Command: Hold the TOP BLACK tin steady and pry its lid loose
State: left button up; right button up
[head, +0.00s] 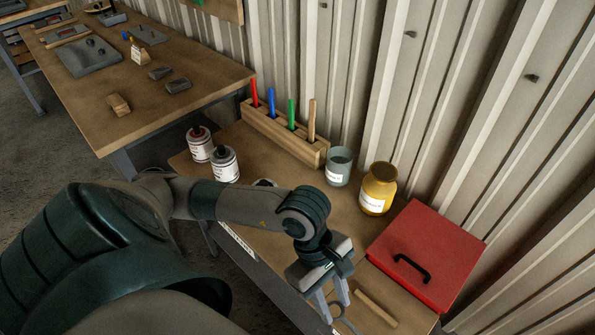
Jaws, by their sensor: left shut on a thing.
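The tin with a black top (225,164) and a white label stands upright on the near bench, left of the middle. A second tin (200,145) with a dark red top stands just behind it and to the left. Their label text is too small to read. My left arm passes in front of the bench. My left gripper (333,303) points down near the bench's front edge, well to the right of the tins. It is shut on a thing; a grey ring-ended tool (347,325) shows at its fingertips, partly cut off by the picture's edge. My right gripper is not in view.
A wooden rack (275,134) with red, blue, green and tan handles stands against the wall. A grey-green cup (339,166), a yellow jar (378,188) and a red box (426,253) stand to its right. A wooden stick (376,308) lies beside my left gripper.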

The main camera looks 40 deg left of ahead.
pick_arm(q)
jog(key=shift+w+a+m, duration=0.1)
jog(key=shift+w+m, duration=0.2)
jog(key=shift+w, duration=0.05)
jog(key=w+a+r+m+g+y, duration=0.4)
jog(key=w+r+m, duration=0.8)
jog(key=m, duration=0.4)
jog(key=shift+w+a+r+m+y, duration=0.15)
jog(key=shift+w+a+m+y, duration=0.15)
jog(key=shift+w+a, duration=0.2)
